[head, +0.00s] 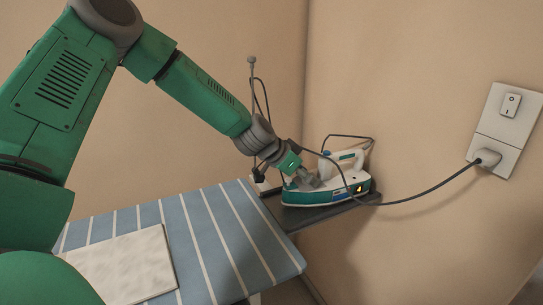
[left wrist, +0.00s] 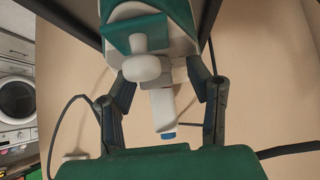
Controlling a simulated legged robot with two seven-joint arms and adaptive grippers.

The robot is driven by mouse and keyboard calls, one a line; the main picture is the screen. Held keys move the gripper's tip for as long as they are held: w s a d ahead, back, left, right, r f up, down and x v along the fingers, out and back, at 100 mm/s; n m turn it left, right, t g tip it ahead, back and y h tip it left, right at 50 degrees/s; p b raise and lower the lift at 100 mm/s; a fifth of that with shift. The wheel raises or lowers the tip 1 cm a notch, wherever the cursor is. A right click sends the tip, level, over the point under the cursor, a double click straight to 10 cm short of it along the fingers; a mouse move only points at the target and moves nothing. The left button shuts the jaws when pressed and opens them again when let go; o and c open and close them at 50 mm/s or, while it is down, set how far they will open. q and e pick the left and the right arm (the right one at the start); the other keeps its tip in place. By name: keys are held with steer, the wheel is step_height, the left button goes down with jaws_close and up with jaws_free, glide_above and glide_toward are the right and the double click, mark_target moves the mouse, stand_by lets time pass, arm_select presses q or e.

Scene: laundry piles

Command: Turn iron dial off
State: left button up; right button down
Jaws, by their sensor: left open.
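The iron (head: 345,190), white and teal with a small orange light on its side, sits on a dark rest (head: 320,213) at the end of the ironing board. My left gripper (head: 308,182) is open at the iron's near left end, close to its body. In the left wrist view, the left gripper (left wrist: 162,112) has its fingers spread either side of the iron (left wrist: 180,45). A white rounded knob (left wrist: 143,69), possibly the dial, and a white part with a blue tip (left wrist: 168,136) show between them. Contact cannot be told. My right gripper is not in view.
The striped blue ironing board (head: 225,235) holds a folded white cloth (head: 125,268). The iron's cord (head: 420,194) runs to a plug (head: 487,158) in the wall socket below a switch (head: 510,105). Walls stand close behind. A washing machine (left wrist: 15,100) shows in the left wrist view.

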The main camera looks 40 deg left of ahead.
arm_select(q)
steer(key=shift+w+m+g+h, duration=0.1)
steer(key=shift+m+g+h, duration=0.3)
steer(key=shift+m+h, duration=0.5)
steer(key=p+v, duration=0.1)
steer(key=v, duration=1.3)
steer(key=shift+m+p, duration=0.3)
steer(key=shift+m, duration=0.1)
steer(key=shift+o, duration=0.2)
steer(key=shift+d, duration=0.1)
